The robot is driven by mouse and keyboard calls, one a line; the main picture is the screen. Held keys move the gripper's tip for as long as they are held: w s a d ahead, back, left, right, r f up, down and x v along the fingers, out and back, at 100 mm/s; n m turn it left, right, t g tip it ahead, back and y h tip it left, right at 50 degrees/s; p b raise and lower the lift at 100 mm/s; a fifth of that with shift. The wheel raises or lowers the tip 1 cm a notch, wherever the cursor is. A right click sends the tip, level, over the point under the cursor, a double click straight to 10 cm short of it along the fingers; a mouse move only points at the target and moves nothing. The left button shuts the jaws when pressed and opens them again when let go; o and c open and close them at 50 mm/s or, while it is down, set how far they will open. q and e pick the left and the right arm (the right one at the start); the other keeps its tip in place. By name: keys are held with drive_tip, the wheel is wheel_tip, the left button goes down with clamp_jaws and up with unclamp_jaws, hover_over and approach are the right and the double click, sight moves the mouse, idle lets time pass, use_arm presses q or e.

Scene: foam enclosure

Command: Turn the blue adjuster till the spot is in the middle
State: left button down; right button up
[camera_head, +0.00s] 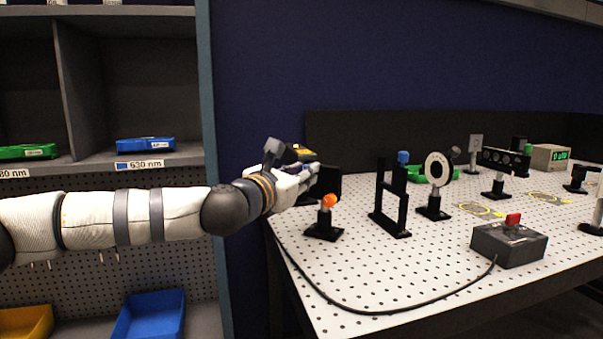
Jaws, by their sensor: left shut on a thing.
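A blue knob (403,157) sits on top of an upright black frame (387,207) on the perforated table. I take it for the blue adjuster. My left gripper (312,178) is to its left, apart from it, against a black mount (327,184). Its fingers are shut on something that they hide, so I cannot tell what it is. An orange knob (329,201) shows just below the fingers on a black base. A white disc with a dark centre (438,169) stands right of the blue knob. I cannot make out a spot on it. My right gripper is not in view.
A grey box with a red switch (512,220) stands at the table's front, its black cable (400,310) curving left. More optics, such as a black bar on a post (505,161), stand behind. Shelves with blue (145,145) and green bins are at left.

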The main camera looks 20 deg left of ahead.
use_arm(q)
drive_tip(key=shift+r+m, duration=0.1)
drive_tip(key=shift+m, duration=0.3)
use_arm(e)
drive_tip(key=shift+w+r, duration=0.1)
use_arm(q)
drive_tip(key=shift+d+m+p, duration=0.1)
drive_tip(key=shift+m+p, duration=1.2)
drive_tip(key=shift+m, duration=5)
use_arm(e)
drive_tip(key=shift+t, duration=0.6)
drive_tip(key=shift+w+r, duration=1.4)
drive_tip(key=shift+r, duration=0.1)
use_arm(q)
drive_tip(key=shift+f, duration=0.2)
